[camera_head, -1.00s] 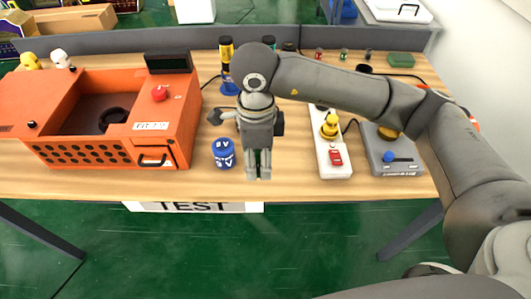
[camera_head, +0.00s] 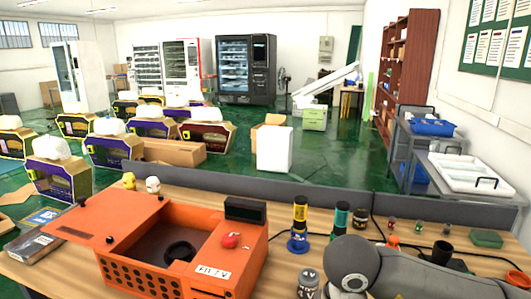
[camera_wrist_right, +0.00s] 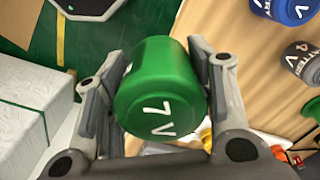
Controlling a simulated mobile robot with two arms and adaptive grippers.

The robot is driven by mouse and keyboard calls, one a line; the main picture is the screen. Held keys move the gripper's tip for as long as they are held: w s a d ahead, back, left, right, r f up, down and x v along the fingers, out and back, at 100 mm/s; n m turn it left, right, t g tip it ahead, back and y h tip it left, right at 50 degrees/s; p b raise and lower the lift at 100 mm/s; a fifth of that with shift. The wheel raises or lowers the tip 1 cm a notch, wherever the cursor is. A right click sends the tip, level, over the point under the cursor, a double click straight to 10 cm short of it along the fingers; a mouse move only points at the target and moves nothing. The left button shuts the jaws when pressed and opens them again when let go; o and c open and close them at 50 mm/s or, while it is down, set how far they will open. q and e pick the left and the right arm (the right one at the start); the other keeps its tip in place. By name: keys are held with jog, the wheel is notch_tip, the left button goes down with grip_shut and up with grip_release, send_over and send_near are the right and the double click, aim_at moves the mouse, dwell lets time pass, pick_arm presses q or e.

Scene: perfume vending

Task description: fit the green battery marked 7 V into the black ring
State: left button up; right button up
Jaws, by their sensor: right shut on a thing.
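The green battery (camera_wrist_right: 160,80), marked 7 V, is between the fingers of my right gripper (camera_wrist_right: 157,92), which is shut on it. Its marked end faces the wrist camera. The black ring (camera_head: 180,253) lies inside the open orange box (camera_head: 120,220), left of centre in the head view. A label on the box reads FIT 7 V. My right arm shows at the bottom right of the head view; its gripper and the battery are outside that view. My left gripper is in neither current view.
A grey battery (camera_head: 309,285) stands on the table right of the box; the wrist view shows it (camera_wrist_right: 303,60) near a blue battery (camera_wrist_right: 285,10). Black-and-yellow (camera_head: 300,215) and black-and-teal (camera_head: 342,215) cylinders stand behind. A red button (camera_head: 230,240) and dark display (camera_head: 245,210) top the box.

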jog(key=s+d+f+n, duration=0.2)
jog(key=d+n, duration=0.5)
jog(key=n, duration=0.7)
jog(key=shift+d+f, duration=0.35)
jog(key=shift+d, duration=0.05)
jog(key=shift+w, duration=0.15)
